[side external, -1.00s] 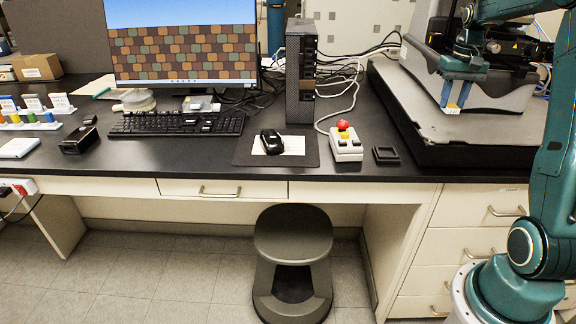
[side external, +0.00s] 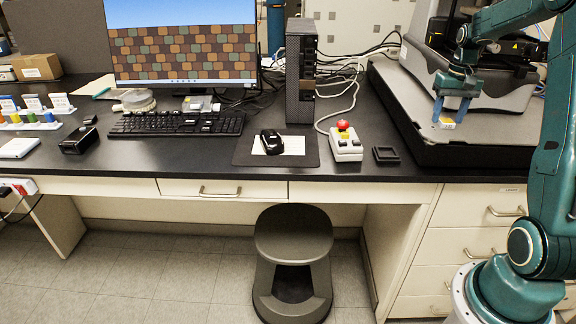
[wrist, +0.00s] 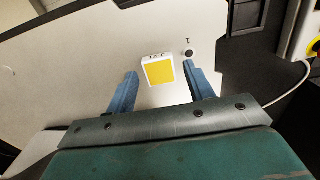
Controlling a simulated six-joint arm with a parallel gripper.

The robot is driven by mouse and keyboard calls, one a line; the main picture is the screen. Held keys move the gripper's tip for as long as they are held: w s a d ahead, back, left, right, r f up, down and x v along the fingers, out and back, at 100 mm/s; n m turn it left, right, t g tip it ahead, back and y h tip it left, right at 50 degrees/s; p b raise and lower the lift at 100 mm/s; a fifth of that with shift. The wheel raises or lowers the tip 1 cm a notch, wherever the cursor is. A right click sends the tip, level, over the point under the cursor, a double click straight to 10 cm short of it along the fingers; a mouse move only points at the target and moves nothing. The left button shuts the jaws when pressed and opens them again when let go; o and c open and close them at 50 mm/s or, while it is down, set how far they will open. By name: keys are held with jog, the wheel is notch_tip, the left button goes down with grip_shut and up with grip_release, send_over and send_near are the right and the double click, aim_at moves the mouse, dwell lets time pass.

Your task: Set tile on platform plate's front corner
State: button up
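The tile (side external: 447,123) is a small square with a yellow face and a white border. It appears to lie flat on the grey platform plate (side external: 495,125), near the plate's front left part in the side view. In the wrist view the tile (wrist: 159,72) sits on the pale plate (wrist: 60,75), close to a small round fastener (wrist: 188,52). My gripper (side external: 449,118) is low over the plate with its blue fingers spread to either side of the tile. In the wrist view my gripper (wrist: 160,82) shows clear gaps between both fingers and the tile.
The profiler body (side external: 490,85) stands behind the plate. Left of the plate are a black square tray (side external: 386,155), a control box with a red button (side external: 346,143) and a mouse (side external: 271,141) on a pad. A cable (wrist: 285,85) runs at the right of the wrist view.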

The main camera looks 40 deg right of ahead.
aim_at(445, 121)
jog(key=shift+r, duration=0.15)
notch_tip(445, 121, up, 12)
dwell(0.9)
dwell(0.5)
jog(key=a+r+n+t+h, duration=0.1)
jog(key=a+r+n+t, duration=0.2)
jog(key=a, duration=1.6)
jog(key=s+a+f+n+t, duration=0.1)
jog(key=s+a+f+n, duration=0.2)
jog(key=s+a, duration=0.2)
jog(key=s+a+f+n+t+y, duration=0.1)
jog(key=s+a+f+n, duration=0.2)
jog(key=s+a, duration=0.3)
jog(key=a, duration=0.5)
jog(key=shift+s+a+t, duration=0.15)
jog(key=shift+s+t, duration=0.1)
jog(key=shift+t, duration=0.05)
